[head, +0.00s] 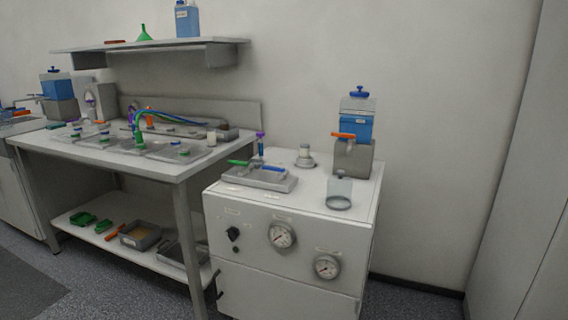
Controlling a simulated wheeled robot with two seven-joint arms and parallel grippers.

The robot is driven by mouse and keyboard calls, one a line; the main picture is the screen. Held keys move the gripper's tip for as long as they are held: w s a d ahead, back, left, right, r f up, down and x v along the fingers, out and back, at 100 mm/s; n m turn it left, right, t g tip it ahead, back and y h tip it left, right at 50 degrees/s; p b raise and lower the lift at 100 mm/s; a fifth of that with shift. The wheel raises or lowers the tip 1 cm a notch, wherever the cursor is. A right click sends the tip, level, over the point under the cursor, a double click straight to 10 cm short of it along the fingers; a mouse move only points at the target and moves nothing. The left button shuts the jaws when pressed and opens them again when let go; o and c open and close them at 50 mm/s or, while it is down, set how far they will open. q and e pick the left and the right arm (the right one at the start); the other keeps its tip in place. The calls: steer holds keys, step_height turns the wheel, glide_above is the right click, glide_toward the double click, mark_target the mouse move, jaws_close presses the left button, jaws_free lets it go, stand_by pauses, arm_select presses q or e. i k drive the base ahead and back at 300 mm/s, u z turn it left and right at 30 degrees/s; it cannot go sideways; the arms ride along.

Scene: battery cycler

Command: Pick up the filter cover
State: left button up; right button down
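A translucent grey, cup-like piece (340,187) with a ring at its lower end sits at the front right of the white cabinet's top. It looks like the filter cover, but I cannot tell for certain. A small round grey fitting with a pale top (305,157) stands farther back on the same top. Neither of my grippers is in the head view.
The white cabinet (245,240) has gauges and a knob on its front. A blue-filled container on a grey block (353,157) stands behind the translucent piece. A grey tray (232,178) with green and blue handles lies to the left. A crowded bench (100,160) adjoins; grey floor is open at lower left.

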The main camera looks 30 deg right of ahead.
mark_target(339, 186)
steer(key=k, duration=0.15)
steer(key=z, duration=1.3)
steer(key=i, duration=0.6)
steer(key=u, duration=0.35)
